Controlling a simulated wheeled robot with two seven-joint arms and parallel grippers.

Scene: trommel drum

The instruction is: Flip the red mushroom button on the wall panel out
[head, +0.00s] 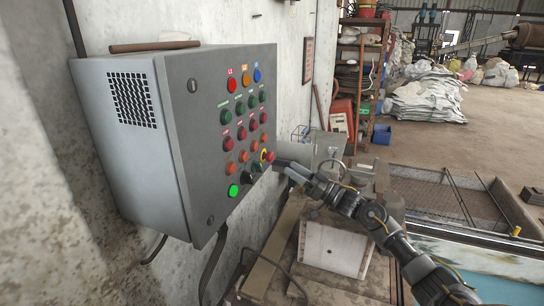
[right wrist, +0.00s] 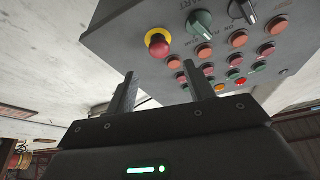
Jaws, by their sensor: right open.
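The red mushroom button (head: 269,157) sits on a yellow ring low on the right side of the grey wall panel (head: 185,75). My right gripper (head: 279,164) is just to the right of the button in the head view. In the right wrist view the button (right wrist: 158,48) shows with its yellow ring, just beyond the gap between the two fingertips of the right gripper (right wrist: 160,72). The fingers are spread apart with nothing between them. I cannot tell whether a finger touches the button. My left gripper is not in view.
Close to the button are a dark rotary switch (head: 257,166), another switch below it and a lit green button (head: 233,190). Rows of red, green and orange buttons fill the panel face. A grey box (head: 325,145) and bench stand behind and below my right arm.

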